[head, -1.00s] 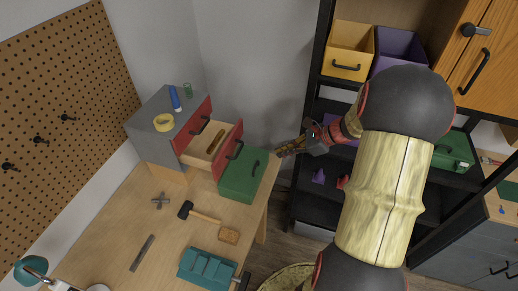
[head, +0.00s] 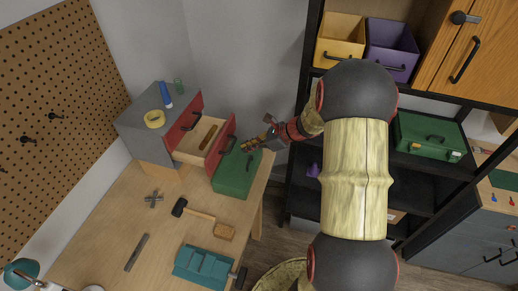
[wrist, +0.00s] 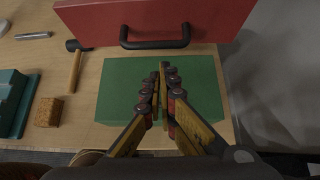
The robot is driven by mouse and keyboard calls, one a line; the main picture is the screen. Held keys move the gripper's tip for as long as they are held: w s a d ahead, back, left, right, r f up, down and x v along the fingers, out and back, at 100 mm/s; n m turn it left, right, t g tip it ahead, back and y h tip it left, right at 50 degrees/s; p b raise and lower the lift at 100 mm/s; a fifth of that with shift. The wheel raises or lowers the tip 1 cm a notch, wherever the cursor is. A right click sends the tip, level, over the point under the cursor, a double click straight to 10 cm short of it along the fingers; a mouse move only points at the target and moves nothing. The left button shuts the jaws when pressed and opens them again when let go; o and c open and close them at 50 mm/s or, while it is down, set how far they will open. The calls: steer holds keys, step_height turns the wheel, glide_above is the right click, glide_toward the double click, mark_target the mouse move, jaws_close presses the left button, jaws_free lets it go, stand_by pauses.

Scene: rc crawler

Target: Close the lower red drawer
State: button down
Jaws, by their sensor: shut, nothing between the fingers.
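A grey cabinet (head: 143,134) with red drawer fronts stands on the workbench at left in the head view. The upper red drawer (head: 183,118) appears closed. The lower red drawer (head: 221,138) is pulled out, showing its wooden inside with a brown item in it. In the wrist view the red front (wrist: 200,18) and its black handle (wrist: 155,43) lie at the top, ahead of my fingers. My gripper (head: 246,146) is shut and empty, just outside the lower drawer's front and over the green box. It also shows in the wrist view (wrist: 163,72), apart from the handle.
A green box (head: 235,180) sits on the bench below my gripper. A hammer (head: 199,213), a wooden block (head: 224,231) and a teal container (head: 203,265) lie nearer. A dark shelf with bins (head: 340,52) stands to the right.

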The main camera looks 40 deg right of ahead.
mark_target(207, 140)
steer(key=shift+w+a+r, duration=0.15)
steer(key=shift+w+a, duration=0.4)
steer(key=shift+w, duration=0.05)
steer(key=w+a, duration=0.6)
steer(key=w, duration=0.1)
steer(key=w+a, duration=0.2)
steer(key=w, duration=0.2)
steer(key=shift+w+a, duration=0.15)
steer(key=shift+a, duration=0.25)
steer(key=shift+d+r, duration=0.1)
